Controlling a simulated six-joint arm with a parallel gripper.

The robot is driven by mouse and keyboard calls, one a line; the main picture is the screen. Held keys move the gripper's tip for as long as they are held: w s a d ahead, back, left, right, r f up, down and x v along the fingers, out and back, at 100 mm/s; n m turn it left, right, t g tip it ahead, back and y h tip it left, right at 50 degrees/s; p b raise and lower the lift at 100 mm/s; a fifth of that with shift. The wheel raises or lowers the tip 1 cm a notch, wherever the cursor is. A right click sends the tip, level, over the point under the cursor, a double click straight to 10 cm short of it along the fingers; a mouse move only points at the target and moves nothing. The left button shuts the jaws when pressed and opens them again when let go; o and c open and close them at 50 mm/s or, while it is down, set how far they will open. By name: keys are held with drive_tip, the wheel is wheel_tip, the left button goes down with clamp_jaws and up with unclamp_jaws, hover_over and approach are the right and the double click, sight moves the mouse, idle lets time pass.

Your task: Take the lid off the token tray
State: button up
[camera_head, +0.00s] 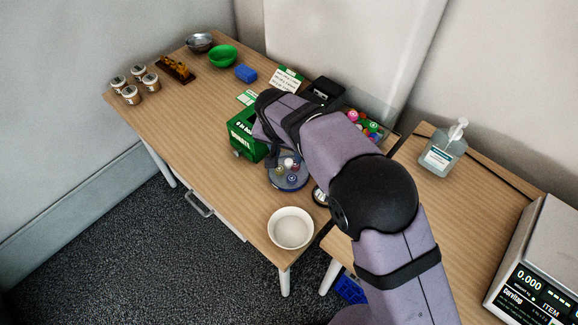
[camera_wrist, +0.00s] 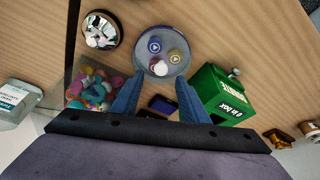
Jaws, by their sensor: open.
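The token tray is a round, shallow, blue-rimmed tray (camera_wrist: 142,65) at the top middle of the wrist view; it also shows in the head view (camera_head: 274,182), left of my arm. Several round tokens (camera_wrist: 155,45) show inside it, and a small pale knob-like piece (camera_wrist: 160,68) sits towards its near side. A clear lid seems to cover it, but its edge is hard to tell from the tray. My gripper (camera_wrist: 161,82) is open and empty, its two blue fingers pointing at the tray's near edge. Whether they are at rim height cannot be told.
A green donation box (camera_wrist: 222,98) stands close right of my fingers. A clear bin of colourful pieces (camera_wrist: 92,88) and a black-rimmed round dish (camera_wrist: 102,30) are left. A white bowl (camera_head: 291,228) stands near the table's front edge. Bare wood lies beyond the tray.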

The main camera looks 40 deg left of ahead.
sight(289, 161)
drive_tip(key=shift+p+x, duration=0.8)
drive_tip(key=shift+x, duration=1.6)
drive_tip(key=shift+s+a, duration=0.1)
clamp_jaws()
